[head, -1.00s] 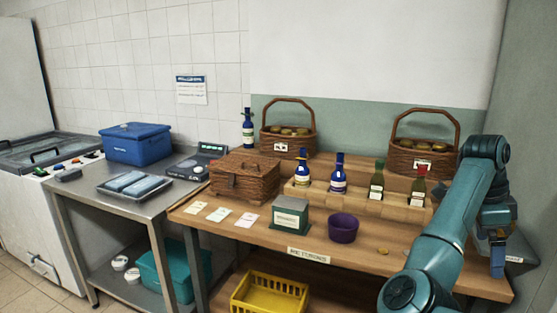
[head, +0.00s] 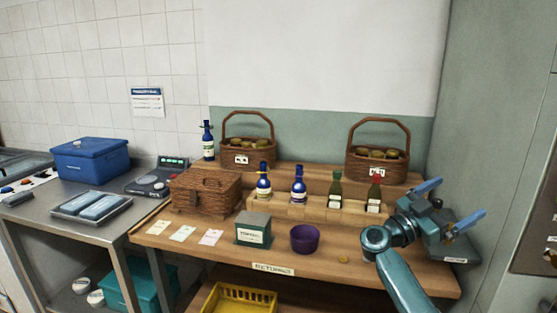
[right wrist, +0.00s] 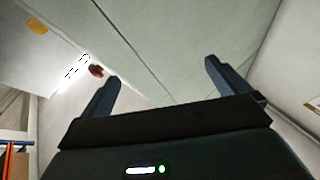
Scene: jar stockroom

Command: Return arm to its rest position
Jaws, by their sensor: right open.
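My right gripper (head: 452,206) is at the right of the head view, raised above the right end of the wooden table (head: 215,252). Its two blue fingers are spread apart with nothing between them. In the right wrist view the open fingers (right wrist: 160,85) point at pale wall or ceiling panels and hold nothing. My right arm comes up from the lower right, bent at a teal joint. My left gripper is not in the head view.
Bottles (head: 298,186) stand on a wooden step, with baskets (head: 377,163) behind. A dark flat device (head: 456,252) lies below the gripper.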

